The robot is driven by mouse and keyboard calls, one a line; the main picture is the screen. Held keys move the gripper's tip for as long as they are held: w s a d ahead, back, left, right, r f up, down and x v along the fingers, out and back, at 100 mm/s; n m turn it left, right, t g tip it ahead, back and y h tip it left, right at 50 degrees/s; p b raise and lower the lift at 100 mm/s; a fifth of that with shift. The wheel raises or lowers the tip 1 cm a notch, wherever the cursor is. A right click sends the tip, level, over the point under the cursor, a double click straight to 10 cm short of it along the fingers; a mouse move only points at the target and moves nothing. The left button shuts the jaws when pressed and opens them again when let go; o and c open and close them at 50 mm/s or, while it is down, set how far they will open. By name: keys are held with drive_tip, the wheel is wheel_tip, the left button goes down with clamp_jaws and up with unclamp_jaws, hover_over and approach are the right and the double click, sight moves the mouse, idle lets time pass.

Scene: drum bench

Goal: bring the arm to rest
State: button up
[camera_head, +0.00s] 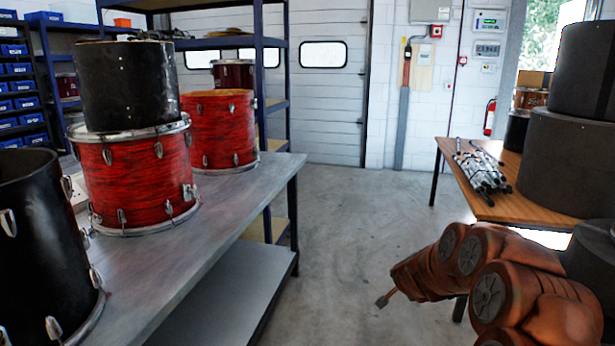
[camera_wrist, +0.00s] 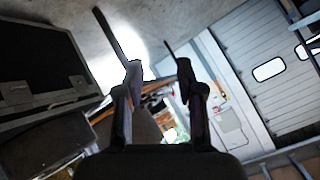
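My arm, brown-orange with grey joint caps, is folded at the lower right of the head view, over the gap between the two benches. Its left end shows a small grey tip low in that view; I cannot tell the fingers there. In the wrist view my gripper (camera_wrist: 160,74) has its two dark fingers apart, with nothing held between them. The tilted room shows behind them.
A grey bench (camera_head: 235,205) with red drums (camera_head: 135,182) and black drums (camera_head: 130,85) stands left. A wooden bench (camera_head: 515,208) with metal stands (camera_head: 480,168) and dark cases (camera_head: 565,160) stands right. A black case (camera_wrist: 45,65) shows in the wrist view. Floor between benches is clear.

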drive_tip(key=s+a+r+n+g+y+p, duration=0.1)
drive_tip(key=s+a+r+n+y+p, duration=0.25)
drive_tip(key=s+a+r, duration=0.6)
drive_tip(key=s+a+r+n+g+y+p, duration=0.35)
drive_tip(key=s+a+r, duration=0.35)
drive_tip(key=s, duration=0.4)
drive_tip(key=s+d+r+n+g+h+p, duration=0.1)
drive_tip(key=s+d+r+g+p, duration=0.1)
drive_tip(key=s, duration=0.9)
drive_tip(key=s+d+r+n+g+h+p, duration=0.1)
drive_tip(key=s+d+r+g+h+p, duration=0.1)
drive_tip(key=s, duration=1)
drive_tip(key=s+d+r+n+g+h+p, duration=0.1)
drive_tip(key=s+d+r+g+p, duration=0.1)
drive_tip(key=s, duration=1)
drive_tip(key=shift+d+r+g+h+p, duration=0.2)
drive_tip(key=shift+d+g+h+p, duration=0.1)
drive_tip(key=shift+d+g+p, duration=0.35)
